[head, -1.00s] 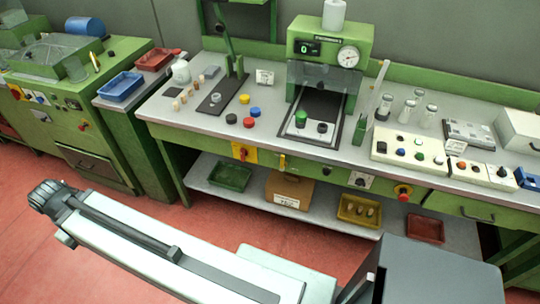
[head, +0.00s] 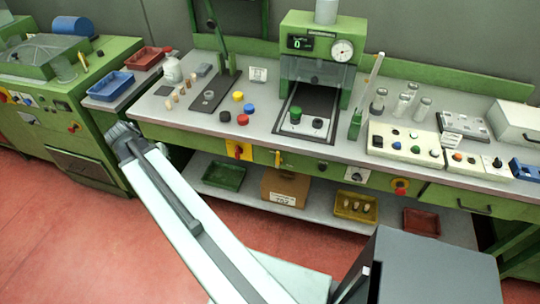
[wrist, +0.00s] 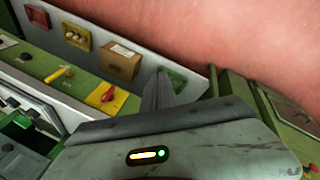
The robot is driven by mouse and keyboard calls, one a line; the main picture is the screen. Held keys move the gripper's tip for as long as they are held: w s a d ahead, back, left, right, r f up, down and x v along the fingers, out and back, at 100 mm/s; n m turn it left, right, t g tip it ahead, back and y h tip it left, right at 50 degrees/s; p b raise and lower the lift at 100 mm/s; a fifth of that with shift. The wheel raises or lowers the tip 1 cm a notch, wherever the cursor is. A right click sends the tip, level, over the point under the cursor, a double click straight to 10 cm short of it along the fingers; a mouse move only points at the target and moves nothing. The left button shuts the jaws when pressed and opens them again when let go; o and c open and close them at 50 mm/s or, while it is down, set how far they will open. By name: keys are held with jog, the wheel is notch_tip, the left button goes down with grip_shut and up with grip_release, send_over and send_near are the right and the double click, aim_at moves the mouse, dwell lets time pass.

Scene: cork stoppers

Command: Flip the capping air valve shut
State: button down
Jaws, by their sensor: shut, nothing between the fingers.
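Along the green front edge of the bench, a small yellow lever (head: 278,159) stands out below the press; it looks like the air valve, though no label is readable. In the head view it points roughly up and down. In the wrist view the same yellow lever (wrist: 58,74) lies to the left on the green edge. My gripper (head: 124,138) is at the bench's left front corner, left of the lever and apart from it. In the wrist view my gripper (wrist: 160,88) is shut and empty, its fingers pointing past the bench edge.
A red knob on a yellow plate (head: 238,151) sits just left of the lever; it shows nearer my fingers in the wrist view (wrist: 106,96). A black knob (head: 322,167) is to the right. The lower shelf holds a green tray (head: 223,176) and a cardboard box (head: 285,188).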

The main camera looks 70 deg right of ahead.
aim_at(278, 159)
jog(key=s+d+r+m+g+h, duration=0.1)
jog(key=s+d+m, duration=0.7)
jog(key=s+d, duration=1.1)
jog(key=d+r+g+b, duration=0.1)
jog(key=d+g, duration=0.1)
jog(key=shift+s+g, duration=0.15)
jog(key=shift+g, duration=0.25)
jog(key=s+d+f+b, duration=0.1)
jog(key=s+f+b, duration=0.1)
jog(key=s+d+f+b, duration=0.1)
jog(key=s+f+b, duration=0.2)
jog(key=s+d+f+b, duration=0.2)
jog(key=s+f+b, duration=0.1)
jog(key=shift+s, duration=0.2)
jog(key=shift+d, duration=0.15)
